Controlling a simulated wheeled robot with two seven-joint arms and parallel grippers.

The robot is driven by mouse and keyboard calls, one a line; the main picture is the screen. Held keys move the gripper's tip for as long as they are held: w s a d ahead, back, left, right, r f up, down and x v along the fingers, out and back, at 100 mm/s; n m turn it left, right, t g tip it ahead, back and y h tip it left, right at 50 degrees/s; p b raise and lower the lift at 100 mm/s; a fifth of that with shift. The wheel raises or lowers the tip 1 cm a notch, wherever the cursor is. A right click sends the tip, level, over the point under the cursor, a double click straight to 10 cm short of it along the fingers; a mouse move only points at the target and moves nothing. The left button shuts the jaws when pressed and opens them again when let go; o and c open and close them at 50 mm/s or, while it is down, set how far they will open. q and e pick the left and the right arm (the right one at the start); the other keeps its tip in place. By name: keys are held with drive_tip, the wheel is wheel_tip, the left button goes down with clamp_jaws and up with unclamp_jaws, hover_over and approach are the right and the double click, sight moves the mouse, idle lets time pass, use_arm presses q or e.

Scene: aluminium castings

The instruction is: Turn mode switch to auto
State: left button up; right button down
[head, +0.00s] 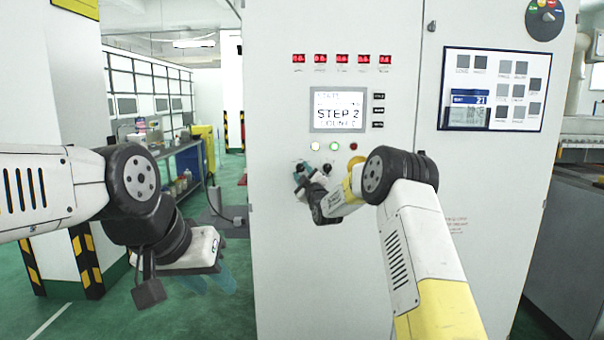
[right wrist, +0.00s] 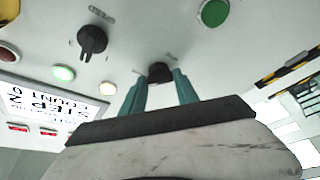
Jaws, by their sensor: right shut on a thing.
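A grey control cabinet (head: 280,260) stands ahead with two black rotary knobs below its screen. In the right wrist view, the teal fingers of my right gripper (right wrist: 160,90) are shut on one black knob (right wrist: 160,70), taken as the mode switch. Its label is too small to read, so its setting cannot be told. The other black knob (right wrist: 92,40) is free beside it; this free knob also shows in the head view (head: 327,168). My right gripper (head: 301,178) is at the panel there. My left gripper (head: 210,281) hangs low at left, fingers apart and empty.
The screen (head: 338,110) reads STEP 2, COUNT 0. A green button (right wrist: 214,12) is close to the gripped knob; a yellow button (right wrist: 12,8) and a red one (right wrist: 8,52) are at the left. A workbench (head: 185,165) is behind at left.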

drive_tip(key=shift+f+m, duration=0.15)
drive_tip(key=shift+m, duration=0.45)
drive_tip(key=c, duration=0.9)
unclamp_jaws()
drive_tip(key=shift+s, duration=0.1)
drive_tip(key=v, duration=0.7)
drive_tip(key=shift+s+f, duration=0.1)
drive_tip(key=shift+s, duration=0.2)
